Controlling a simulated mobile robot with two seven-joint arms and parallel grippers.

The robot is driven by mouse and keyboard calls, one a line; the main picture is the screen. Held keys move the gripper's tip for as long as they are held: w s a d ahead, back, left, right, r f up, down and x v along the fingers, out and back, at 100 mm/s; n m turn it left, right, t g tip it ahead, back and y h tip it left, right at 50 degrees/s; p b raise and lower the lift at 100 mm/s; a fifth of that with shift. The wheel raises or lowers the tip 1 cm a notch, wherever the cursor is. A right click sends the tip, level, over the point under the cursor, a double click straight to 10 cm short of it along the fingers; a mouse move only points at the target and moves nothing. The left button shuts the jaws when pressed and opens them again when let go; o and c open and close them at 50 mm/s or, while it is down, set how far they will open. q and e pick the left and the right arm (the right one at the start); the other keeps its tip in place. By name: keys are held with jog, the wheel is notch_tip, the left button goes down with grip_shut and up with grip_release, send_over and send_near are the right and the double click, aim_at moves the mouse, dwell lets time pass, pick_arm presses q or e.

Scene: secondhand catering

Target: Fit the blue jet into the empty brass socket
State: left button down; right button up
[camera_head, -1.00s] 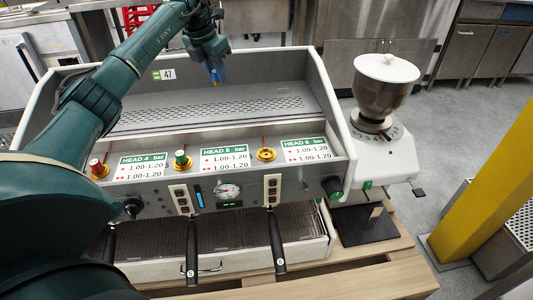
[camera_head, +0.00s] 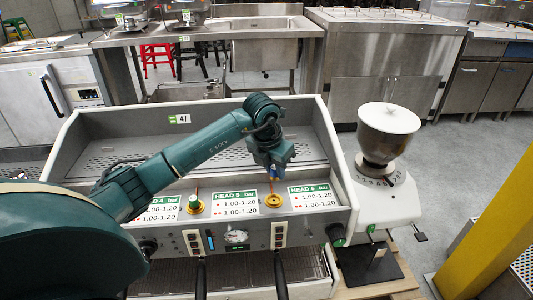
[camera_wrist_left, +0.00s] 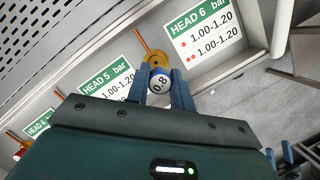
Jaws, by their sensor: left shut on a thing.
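My left gripper (camera_head: 275,170) is shut on the blue jet (camera_wrist_left: 160,84), whose round end marked 0.8 shows between the two fingers in the left wrist view. The empty brass socket (camera_head: 271,201) is a brass ring on the sloping panel between the HEAD 5 and HEAD 6 cards. In the head view the gripper is just above and behind the socket, pointing down. In the left wrist view the socket (camera_wrist_left: 154,58) shows just beyond the jet, partly hidden by it. I cannot tell whether they touch.
A green jet (camera_head: 194,203) sits in the socket beside the HEAD 5 card (camera_head: 234,204). My left arm covers part of the HEAD 4 card (camera_head: 158,208). A grinder (camera_head: 386,160) stands to the right of the machine, and a yellow post (camera_head: 495,230) is farther right.

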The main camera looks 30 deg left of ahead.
aim_at(275, 177)
pick_arm(q)
jog(key=shift+b+x, duration=0.7)
jog(key=shift+x, duration=0.25)
jog(key=shift+s+f+b, duration=0.15)
jog(key=shift+f+b, duration=0.4)
jog(key=shift+f, duration=0.2)
jog(key=shift+f+b, duration=0.85)
jog(key=shift+f, duration=0.35)
jog(key=shift+f+b, duration=0.9)
jog(key=shift+f, duration=0.3)
pick_arm(e)
jog(key=shift+s+d+r+t, duration=0.3)
jog(key=shift+s+d+t, duration=0.05)
jog(key=shift+d+t, duration=0.25)
jog(key=shift+s+d+r+t, duration=0.3)
jog(key=shift+d+t, duration=0.2)
jog(key=shift+d, duration=0.1)
jog(key=shift+a+f, duration=0.15)
jog(key=shift+a, duration=0.05)
pick_arm(q)
jog(key=c, duration=1.5)
grip_release()
jog(key=o, duration=0.4)
jog(key=shift+f, duration=0.1)
jog(key=shift+c, duration=0.2)
pick_arm(e)
jog(key=shift+w, duration=0.1)
pick_arm(q)
jog(key=shift+s+f, duration=0.1)
